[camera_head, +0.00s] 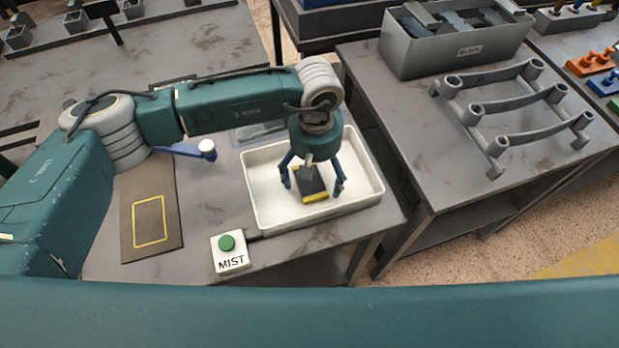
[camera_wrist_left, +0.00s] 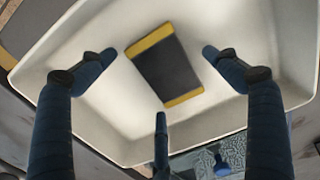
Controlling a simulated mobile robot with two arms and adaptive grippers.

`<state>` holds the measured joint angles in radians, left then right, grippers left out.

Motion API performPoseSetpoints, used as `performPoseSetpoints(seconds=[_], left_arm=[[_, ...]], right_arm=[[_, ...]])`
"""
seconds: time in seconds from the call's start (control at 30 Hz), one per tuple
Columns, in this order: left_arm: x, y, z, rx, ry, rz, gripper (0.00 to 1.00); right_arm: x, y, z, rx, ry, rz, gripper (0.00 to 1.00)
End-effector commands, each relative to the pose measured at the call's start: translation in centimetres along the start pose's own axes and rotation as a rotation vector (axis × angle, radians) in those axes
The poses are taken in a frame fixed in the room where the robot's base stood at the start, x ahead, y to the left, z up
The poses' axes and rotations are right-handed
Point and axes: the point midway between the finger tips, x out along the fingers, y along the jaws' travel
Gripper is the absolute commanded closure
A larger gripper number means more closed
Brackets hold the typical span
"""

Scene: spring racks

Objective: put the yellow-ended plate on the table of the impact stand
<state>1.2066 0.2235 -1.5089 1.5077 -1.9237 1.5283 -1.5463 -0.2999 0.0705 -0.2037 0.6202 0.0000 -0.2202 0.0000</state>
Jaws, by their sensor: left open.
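The plate (camera_head: 314,197), dark with a yellow band at each end, lies in the white tray (camera_head: 262,222). In the left wrist view the whole plate (camera_wrist_left: 166,66) shows, slightly turned, on the bare tray floor. My left gripper (camera_head: 313,184) points down over the plate. Its blue fingers are spread, with one on either side of the plate and a third near one yellow end, and it holds nothing. In the left wrist view the fingers (camera_wrist_left: 160,72) stand apart from the plate. My right gripper is not in view. I cannot tell which object is the impact stand.
A "MIST" box with a green button (camera_head: 227,243) stands in front of the tray. Left are a dark mat with a yellow rectangle (camera_head: 149,222) and a blue lever (camera_head: 190,150). A grey bin (camera_head: 450,51) and a grey rack (camera_head: 515,104) stand on the right table.

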Motion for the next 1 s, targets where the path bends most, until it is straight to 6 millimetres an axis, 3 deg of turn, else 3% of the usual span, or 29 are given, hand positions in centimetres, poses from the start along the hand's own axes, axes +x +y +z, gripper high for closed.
performPoseSetpoints(seconds=[0.07,0.47,0.77,1.0], left_arm=[[0.0,0.0,0.0,0.000,0.000,0.000,0.11],[0.0,0.0,0.0,0.000,0.000,0.000,0.88],[-0.3,0.1,-0.1,0.000,0.002,0.003,0.88],[-2.3,0.2,-0.1,0.000,0.004,0.005,0.89]], right_arm=[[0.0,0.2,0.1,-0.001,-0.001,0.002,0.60],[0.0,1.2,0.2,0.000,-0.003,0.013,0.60],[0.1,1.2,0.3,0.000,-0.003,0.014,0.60],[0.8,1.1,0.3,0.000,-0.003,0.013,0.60]])
